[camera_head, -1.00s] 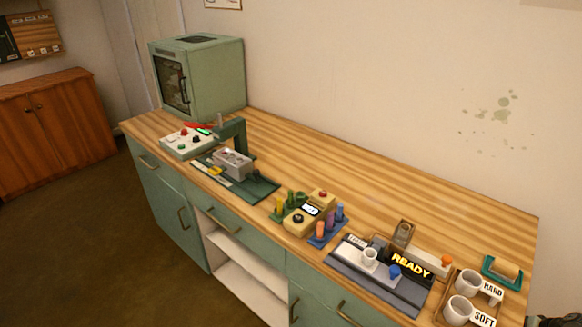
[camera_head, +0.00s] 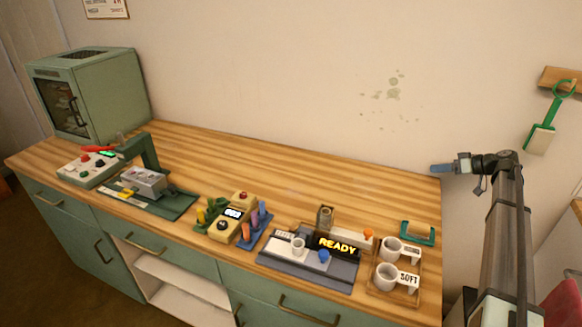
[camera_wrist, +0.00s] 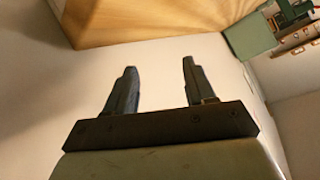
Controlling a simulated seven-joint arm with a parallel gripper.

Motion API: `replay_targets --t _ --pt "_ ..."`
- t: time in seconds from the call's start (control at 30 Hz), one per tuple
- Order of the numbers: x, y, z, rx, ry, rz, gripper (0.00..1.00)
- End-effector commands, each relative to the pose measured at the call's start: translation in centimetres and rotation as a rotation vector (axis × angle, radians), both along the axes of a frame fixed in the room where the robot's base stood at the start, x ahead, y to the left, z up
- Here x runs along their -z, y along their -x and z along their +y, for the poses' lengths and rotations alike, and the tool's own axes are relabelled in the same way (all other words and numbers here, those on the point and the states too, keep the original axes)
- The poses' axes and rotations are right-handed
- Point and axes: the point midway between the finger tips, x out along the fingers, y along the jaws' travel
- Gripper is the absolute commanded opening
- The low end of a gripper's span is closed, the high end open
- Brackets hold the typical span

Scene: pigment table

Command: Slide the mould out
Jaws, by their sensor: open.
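A grey metal block that looks like the mould (camera_head: 144,181) sits under the dark green press (camera_head: 148,152) at the left part of the bench. It rests on a dark green base plate (camera_head: 172,204) with a pale strip and a yellow piece at its front. My gripper (camera_head: 441,169) is at the right end of the bench, far from the mould. In the wrist view my gripper (camera_wrist: 158,85) shows two dark fingers spread apart with nothing between them. The mould cannot be made out in the wrist view.
A control box (camera_head: 90,168) stands left of the press and a green oven (camera_head: 95,95) behind. Right of the press are a yellow device (camera_head: 232,222), a READY display (camera_head: 337,245) and two white cups (camera_head: 387,277). The bench's back strip is clear.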

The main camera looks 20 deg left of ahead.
Motion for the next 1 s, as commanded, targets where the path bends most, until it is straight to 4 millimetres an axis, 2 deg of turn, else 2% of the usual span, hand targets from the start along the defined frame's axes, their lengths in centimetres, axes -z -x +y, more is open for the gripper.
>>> replay_targets --t 0.03,0.1,0.27,0.47,0.6,0.77,1.0 --pt "-1.8 -0.3 2.7 -0.039 -0.001 -0.002 0.54" --pt "-2.6 -0.2 5.9 -0.075 0.011 0.023 0.54" --pt "-2.7 0.4 13.2 -0.128 0.08 0.109 0.54" --pt "-3.0 1.9 22.8 -0.182 0.184 0.211 0.54" --pt "-3.4 3.6 29.4 -0.209 0.266 0.271 0.54" --pt "-4.0 6.0 36.6 -0.227 0.362 0.329 0.54" --pt "-5.1 10.7 47.0 -0.231 0.512 0.389 0.54"
